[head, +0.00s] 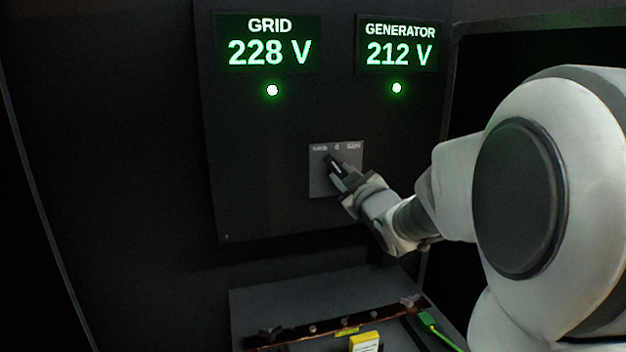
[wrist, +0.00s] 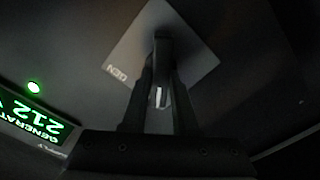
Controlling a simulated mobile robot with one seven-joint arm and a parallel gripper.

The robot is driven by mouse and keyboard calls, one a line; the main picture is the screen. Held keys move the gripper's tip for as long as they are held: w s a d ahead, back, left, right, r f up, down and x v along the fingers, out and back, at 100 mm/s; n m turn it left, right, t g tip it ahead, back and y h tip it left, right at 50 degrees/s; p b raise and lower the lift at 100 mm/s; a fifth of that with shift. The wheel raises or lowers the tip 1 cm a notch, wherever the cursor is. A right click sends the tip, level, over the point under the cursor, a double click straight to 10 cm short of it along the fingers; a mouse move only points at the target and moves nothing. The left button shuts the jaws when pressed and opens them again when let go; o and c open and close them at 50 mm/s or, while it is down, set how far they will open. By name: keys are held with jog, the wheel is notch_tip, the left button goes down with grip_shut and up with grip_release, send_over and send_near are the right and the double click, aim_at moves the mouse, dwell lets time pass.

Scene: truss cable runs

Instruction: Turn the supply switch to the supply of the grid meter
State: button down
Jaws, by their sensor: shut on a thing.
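The supply switch has a grey plate (head: 318,184) marked GRID, 0 and GEN, below and between the two meters. Its dark knob (head: 329,161) shows at the tip of my gripper (head: 337,172), tilted toward the GRID mark in the head view. In the wrist view my gripper (wrist: 158,95) has its two fingers on either side of the knob (wrist: 161,60), shut on it; a white line shows between them. The grid meter (head: 269,52) reads 228 V and the generator meter (head: 400,54) reads 212 V. Each has a lit green lamp below.
Below the panel (head: 260,215) is a grey bench (head: 250,300) with a copper-coloured bar (head: 290,335), a yellow and white block (head: 364,342) and a green cable (head: 436,330). My arm fills the right side. The dark wall at left is clear.

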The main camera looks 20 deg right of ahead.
jog(key=shift+f+n+b, duration=0.2)
jog(key=shift+n+b, duration=0.3)
jog(key=shift+b, duration=0.35)
jog(key=shift+r+n, duration=0.2)
jog(key=shift+n, duration=0.2)
jog(key=c, duration=0.7)
grip_release()
jog(key=shift+s, duration=0.1)
